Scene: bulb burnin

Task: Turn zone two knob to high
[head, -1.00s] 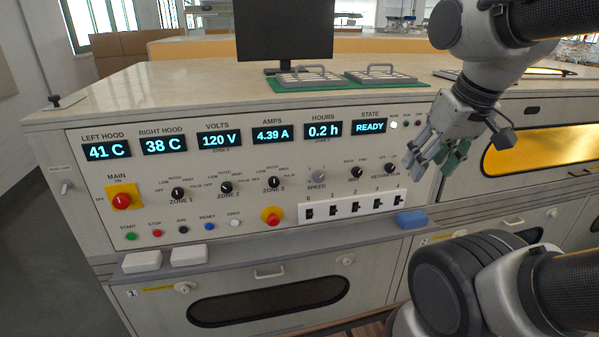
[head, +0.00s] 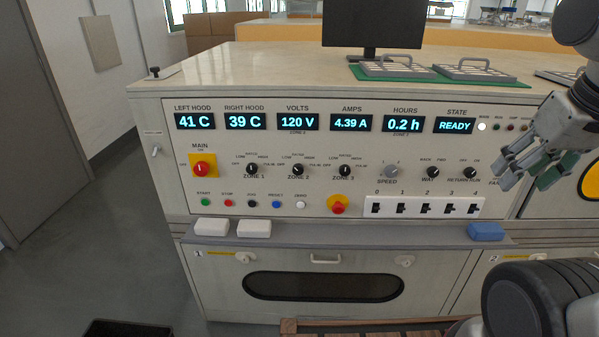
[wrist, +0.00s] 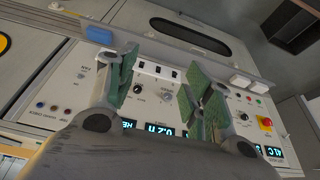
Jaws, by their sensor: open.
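The zone two knob (head: 298,170) is a small black rotary knob on the white control panel (head: 330,214), between the zone one knob (head: 252,170) and the zone three knob (head: 345,171). Its pointer setting is too small to tell surely. My gripper (head: 527,170) is open and empty in front of the panel's right side, well to the right of the zone two knob. In the wrist view my gripper (wrist: 158,85) has its green-padded fingers spread, with the panel beyond them. The panel appears tilted and upside down there, and the right finger hides part of the knob row.
Displays above the knobs read 120 V, 4.39 A and READY. The main switch (head: 203,169) is at left, a red stop button (head: 338,205) below zone three. White blocks (head: 254,228) and a blue block (head: 486,231) lie on the ledge. Floor at left is mostly clear.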

